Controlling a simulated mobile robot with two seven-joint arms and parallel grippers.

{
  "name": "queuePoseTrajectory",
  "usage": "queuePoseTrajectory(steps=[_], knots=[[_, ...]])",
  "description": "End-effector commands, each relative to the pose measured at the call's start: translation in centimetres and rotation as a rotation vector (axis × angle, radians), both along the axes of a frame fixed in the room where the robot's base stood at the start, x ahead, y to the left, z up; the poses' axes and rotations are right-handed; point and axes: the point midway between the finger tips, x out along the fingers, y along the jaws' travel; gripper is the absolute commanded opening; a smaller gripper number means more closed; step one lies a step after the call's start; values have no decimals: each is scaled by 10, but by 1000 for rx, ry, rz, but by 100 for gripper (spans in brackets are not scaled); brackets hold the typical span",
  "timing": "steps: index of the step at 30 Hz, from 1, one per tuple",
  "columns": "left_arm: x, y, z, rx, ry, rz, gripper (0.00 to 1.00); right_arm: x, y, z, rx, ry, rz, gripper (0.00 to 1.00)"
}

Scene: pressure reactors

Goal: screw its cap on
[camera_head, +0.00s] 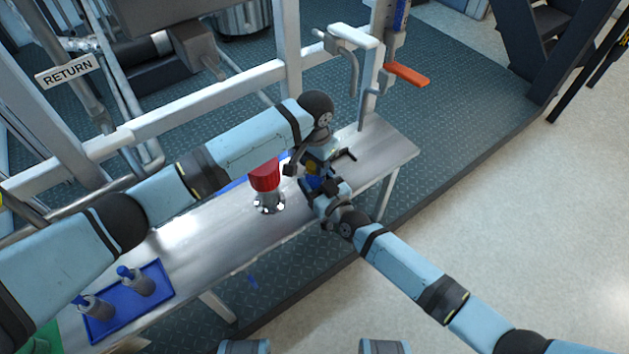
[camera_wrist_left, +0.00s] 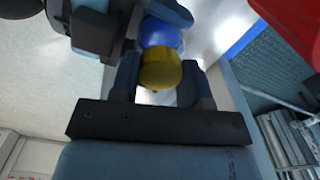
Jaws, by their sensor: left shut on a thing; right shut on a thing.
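A small round yellow piece (camera_wrist_left: 160,72), which looks like the cap, sits between the fingers of my left gripper (camera_wrist_left: 160,88) in the wrist view. It also shows small in the head view (camera_head: 311,168). My left gripper (camera_head: 313,172) is shut on it. A rounded blue piece (camera_wrist_left: 162,36) lies right beyond the yellow one, in line with it. My right gripper (camera_head: 322,190) is shut on this blue piece (camera_head: 317,184), close against my left gripper above the bench. Whether the yellow and blue pieces are joined cannot be told; the fingers hide much of both.
A red-topped metal fitting (camera_head: 265,178) stands on the steel bench (camera_head: 215,232) just left of the grippers. A blue tray (camera_head: 128,313) with two blue-topped bottles lies at the near left. Frame rails and an orange-handled lever (camera_head: 407,74) are behind.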

Motion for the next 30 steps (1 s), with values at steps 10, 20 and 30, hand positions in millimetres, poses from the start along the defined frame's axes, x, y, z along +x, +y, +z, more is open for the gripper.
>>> queuePoseTrajectory(steps=[10, 20, 30], knots=[[0, 0, 0, 1, 1, -444, 14, 0, 0, 0, 0, 0, -1, 0], [0, 0, 0, 0, 0, -451, 51, 0, 0, 0, 0, 0, -1, 0], [0, 0, 0, 0, 0, -449, 68, 0, 0, 0, 0, 0, -1, 0]])
